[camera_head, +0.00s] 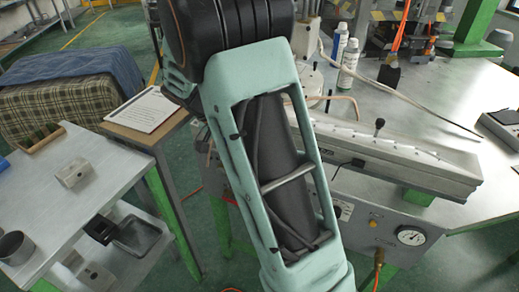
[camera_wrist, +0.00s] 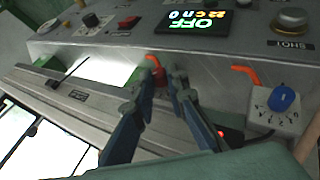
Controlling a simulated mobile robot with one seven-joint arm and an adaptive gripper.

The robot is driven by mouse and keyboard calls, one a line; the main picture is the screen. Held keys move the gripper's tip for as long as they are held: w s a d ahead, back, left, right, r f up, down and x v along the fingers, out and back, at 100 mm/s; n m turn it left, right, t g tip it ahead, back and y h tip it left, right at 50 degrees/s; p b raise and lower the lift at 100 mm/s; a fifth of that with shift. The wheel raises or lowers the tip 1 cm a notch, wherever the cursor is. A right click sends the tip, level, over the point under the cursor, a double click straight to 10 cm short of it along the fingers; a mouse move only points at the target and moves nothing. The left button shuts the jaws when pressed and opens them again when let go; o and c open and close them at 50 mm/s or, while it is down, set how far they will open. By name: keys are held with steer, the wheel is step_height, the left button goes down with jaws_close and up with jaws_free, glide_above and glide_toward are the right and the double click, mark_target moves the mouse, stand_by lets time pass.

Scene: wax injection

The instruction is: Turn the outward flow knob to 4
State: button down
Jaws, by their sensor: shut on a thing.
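In the wrist view, my gripper (camera_wrist: 160,84) has its two fingers on either side of a small red knob (camera_wrist: 159,74) on the front of the machine. The fingers touch the knob and cover much of it, so its setting cannot be read. A blue knob (camera_wrist: 282,98) sits on a white plate with dial markings to the right, apart from my gripper. No label naming the outward flow knob is readable. In the head view my arm hides the gripper and the held knob.
A lit display (camera_wrist: 194,22) reading OFF, partly turned over, is above the knobs. Orange pieces (camera_wrist: 246,74) stick out near both knobs. A pressure gauge (camera_head: 411,236) is on the machine front. A side table (camera_head: 60,215) stands left. Bottles (camera_head: 347,62) stand on the worktop.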

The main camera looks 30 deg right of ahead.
steer(key=shift+h, duration=0.3)
steer(key=c, duration=1.9)
jaws_free()
steer(key=shift+a, duration=0.1)
steer(key=v, duration=1.2)
steer(key=shift+w, duration=0.25)
